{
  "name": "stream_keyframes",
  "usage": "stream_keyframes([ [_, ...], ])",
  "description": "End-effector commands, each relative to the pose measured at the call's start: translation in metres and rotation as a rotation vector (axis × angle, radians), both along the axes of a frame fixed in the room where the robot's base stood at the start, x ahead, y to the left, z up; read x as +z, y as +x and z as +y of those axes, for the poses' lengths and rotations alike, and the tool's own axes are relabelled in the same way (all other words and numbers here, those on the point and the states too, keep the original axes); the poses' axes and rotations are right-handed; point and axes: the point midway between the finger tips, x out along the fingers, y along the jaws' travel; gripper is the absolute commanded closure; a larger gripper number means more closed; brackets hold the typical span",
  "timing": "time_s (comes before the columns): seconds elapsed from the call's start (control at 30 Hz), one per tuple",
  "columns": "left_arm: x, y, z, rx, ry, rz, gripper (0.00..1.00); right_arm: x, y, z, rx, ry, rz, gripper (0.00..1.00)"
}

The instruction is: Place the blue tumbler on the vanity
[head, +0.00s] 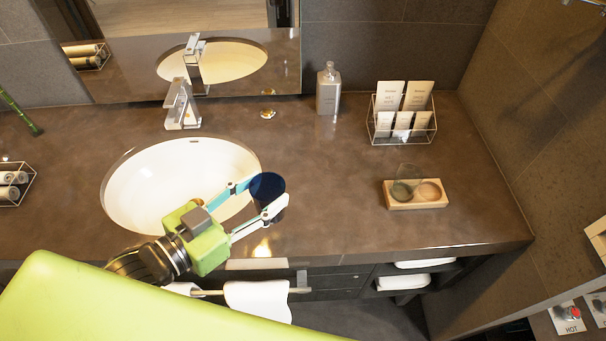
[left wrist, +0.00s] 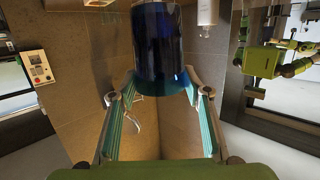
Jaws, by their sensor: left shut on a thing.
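The blue tumbler (head: 268,187) is dark blue and held between the fingers of my left gripper (head: 262,198). In the left wrist view the tumbler (left wrist: 157,45) fills the top middle, with the gripper's fingers (left wrist: 160,92) on both sides of it. In the head view it appears over the vanity (head: 330,190), just right of the sink's right rim. I cannot tell for sure how far it is above the counter. My right gripper does not show in the head view.
The white sink (head: 150,185) lies left of the tumbler. A wooden tray (head: 428,203) with a clear glass stands to the right. A soap bottle (head: 328,90) and a wire rack (head: 402,135) of packets stand at the back. The counter between tumbler and tray is clear.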

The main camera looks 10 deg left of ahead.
Motion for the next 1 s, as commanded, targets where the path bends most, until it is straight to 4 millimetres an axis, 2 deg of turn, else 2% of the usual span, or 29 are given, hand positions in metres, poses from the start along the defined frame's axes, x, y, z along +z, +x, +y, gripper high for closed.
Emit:
stream_keyframes([
  [0.03,-0.008,0.009,-0.001,-0.001,0.002,-0.011,0.81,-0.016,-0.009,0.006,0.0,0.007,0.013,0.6],
  [0.17,-0.018,0.029,-0.003,-0.002,-0.001,-0.011,0.81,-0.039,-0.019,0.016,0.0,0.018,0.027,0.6],
  [0.27,-0.025,0.043,-0.004,-0.001,-0.001,-0.012,0.81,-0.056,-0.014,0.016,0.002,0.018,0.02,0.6],
  [0.37,-0.031,0.056,-0.006,-0.002,0.0,-0.01,0.81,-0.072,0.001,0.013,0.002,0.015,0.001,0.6],
  [0.53,-0.04,0.084,-0.008,0.002,-0.002,-0.002,0.81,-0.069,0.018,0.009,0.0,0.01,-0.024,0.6],
  [0.7,-0.07,0.109,-0.01,0.002,-0.002,0.0,0.81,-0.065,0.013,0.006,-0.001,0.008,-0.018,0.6],
  [1.0,-0.093,0.127,-0.012,0.001,-0.002,-0.001,0.81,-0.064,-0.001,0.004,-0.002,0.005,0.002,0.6],
])
